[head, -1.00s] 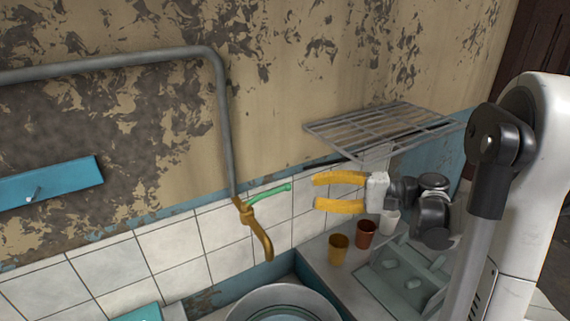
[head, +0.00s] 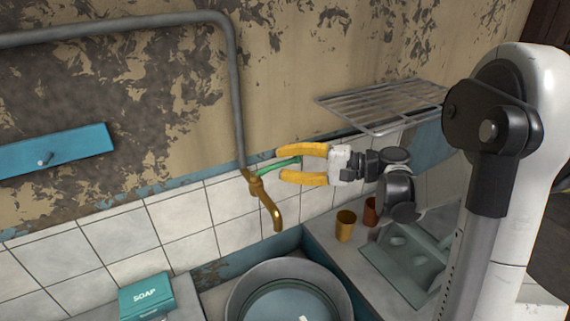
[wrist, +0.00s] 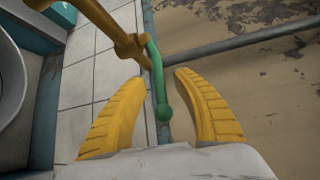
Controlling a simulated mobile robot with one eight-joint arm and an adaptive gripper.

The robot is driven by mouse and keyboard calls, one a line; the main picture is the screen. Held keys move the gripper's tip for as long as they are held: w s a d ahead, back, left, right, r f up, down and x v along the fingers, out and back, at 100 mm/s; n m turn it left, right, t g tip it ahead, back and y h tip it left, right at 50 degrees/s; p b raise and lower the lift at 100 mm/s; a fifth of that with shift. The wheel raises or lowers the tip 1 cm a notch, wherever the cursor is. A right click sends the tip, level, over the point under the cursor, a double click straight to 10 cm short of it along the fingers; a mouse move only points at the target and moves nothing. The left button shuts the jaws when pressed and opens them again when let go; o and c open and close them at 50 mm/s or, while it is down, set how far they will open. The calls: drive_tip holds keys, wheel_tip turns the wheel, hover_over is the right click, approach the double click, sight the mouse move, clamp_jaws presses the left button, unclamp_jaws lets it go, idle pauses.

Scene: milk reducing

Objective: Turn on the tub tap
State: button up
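The tub tap (head: 267,200) is a brass spout on a grey wall pipe, with a green lever handle (head: 270,168) pointing right. The tap (wrist: 125,45) and its green handle (wrist: 158,85) also show in the wrist view. My gripper (head: 280,164) has two yellow fingers, open, around the handle. In the wrist view the handle's rounded end lies between the spread fingers (wrist: 160,80), with gaps on both sides. A metal tub (head: 290,295) sits below the spout.
A wire rack (head: 380,105) is on the wall above and right of my gripper. A gold cup (head: 345,226) and a brown cup (head: 370,211) stand on the counter by a grey-green sink (head: 408,258). A teal soap box (head: 147,296) is lower left.

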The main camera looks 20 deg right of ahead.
clamp_jaws()
drive_tip(key=shift+s, duration=0.2)
drive_tip(key=shift+s+a+m+t+h+p, duration=0.2)
drive_tip(key=shift+s+m+t+h, duration=0.85)
drive_tip(key=shift+m+h, duration=0.6)
drive_tip(key=shift+s+a+m+t+h+p, duration=0.2)
drive_tip(key=shift+s+m+t+h, duration=0.6)
drive_tip(key=shift+m+t+h, duration=0.8)
drive_tip(key=shift+s+a+m+t+h+p, duration=0.2)
drive_tip(key=shift+s+m+t+h, duration=0.9)
drive_tip(key=shift+h, duration=0.85)
drive_tip(key=shift+w+g, duration=0.2)
drive_tip(key=shift+g, duration=0.05)
unclamp_jaws()
